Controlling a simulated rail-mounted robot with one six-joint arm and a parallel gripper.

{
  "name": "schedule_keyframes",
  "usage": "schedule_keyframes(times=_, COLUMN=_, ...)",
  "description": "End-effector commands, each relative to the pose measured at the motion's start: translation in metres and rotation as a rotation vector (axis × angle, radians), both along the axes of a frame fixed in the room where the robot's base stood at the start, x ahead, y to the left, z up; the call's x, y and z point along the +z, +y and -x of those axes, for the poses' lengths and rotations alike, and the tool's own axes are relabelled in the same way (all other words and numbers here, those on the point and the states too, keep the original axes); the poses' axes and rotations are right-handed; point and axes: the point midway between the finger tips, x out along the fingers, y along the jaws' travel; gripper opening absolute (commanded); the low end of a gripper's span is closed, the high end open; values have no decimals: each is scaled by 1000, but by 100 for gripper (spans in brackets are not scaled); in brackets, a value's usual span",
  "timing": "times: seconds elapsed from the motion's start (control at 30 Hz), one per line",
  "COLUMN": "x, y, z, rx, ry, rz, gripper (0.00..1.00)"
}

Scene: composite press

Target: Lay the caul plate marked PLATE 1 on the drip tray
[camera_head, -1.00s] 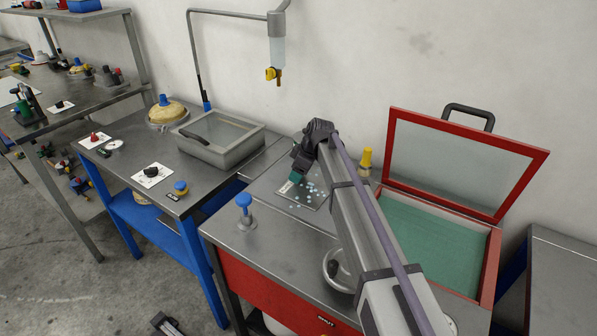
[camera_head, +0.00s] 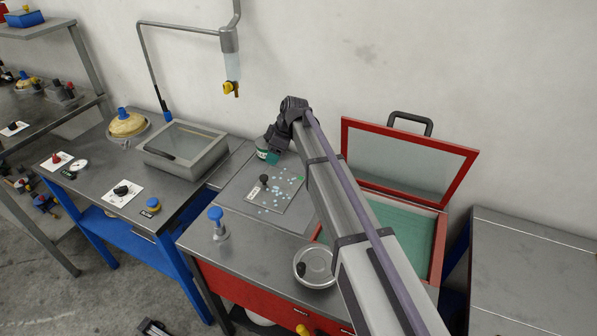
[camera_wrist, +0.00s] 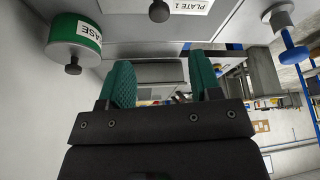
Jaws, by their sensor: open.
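The caul plate (camera_head: 287,187) is a thin grey square with pale blue flecks, lying flat on the bench. It has a dark knob (camera_head: 264,180) and a white label at its left edge; the label reads PLATE 1 in the wrist view, beside the knob (camera_wrist: 158,11). My gripper (camera_head: 272,158) is open and empty behind the plate, apart from the knob. Its green fingers (camera_wrist: 163,82) show well separated in the wrist view. A larger grey sheet (camera_head: 236,193) shows around the plate; I cannot tell for sure whether this is the drip tray.
A green can (camera_wrist: 76,40) with a partly visible label stands close to my gripper. A blue-knobbed post (camera_head: 217,224) and a round steel bowl (camera_head: 315,268) stand near the bench front. The open red-framed press (camera_head: 410,170) is at right, a lidded grey box (camera_head: 186,150) at left.

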Motion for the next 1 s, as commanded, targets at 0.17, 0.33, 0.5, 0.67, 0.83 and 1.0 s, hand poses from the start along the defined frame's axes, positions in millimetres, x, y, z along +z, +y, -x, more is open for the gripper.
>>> schedule_keyframes(times=0.17, x=-5, y=-47, z=65, rx=-214, ry=82, rz=50, gripper=58)
schedule_keyframes(times=0.33, x=-12, y=-142, z=217, rx=-808, ry=252, rz=176, gripper=58)
schedule_keyframes(times=0.5, x=-13, y=-192, z=312, rx=-1252, ry=322, rz=256, gripper=58)
schedule_keyframes(times=0.67, x=-13, y=-199, z=320, rx=-1331, ry=330, rz=268, gripper=58)
schedule_keyframes(times=0.83, x=-13, y=-199, z=318, rx=-1328, ry=331, rz=267, gripper=58)
schedule_keyframes(times=1.0, x=-13, y=-198, z=318, rx=-1325, ry=330, rz=266, gripper=58)
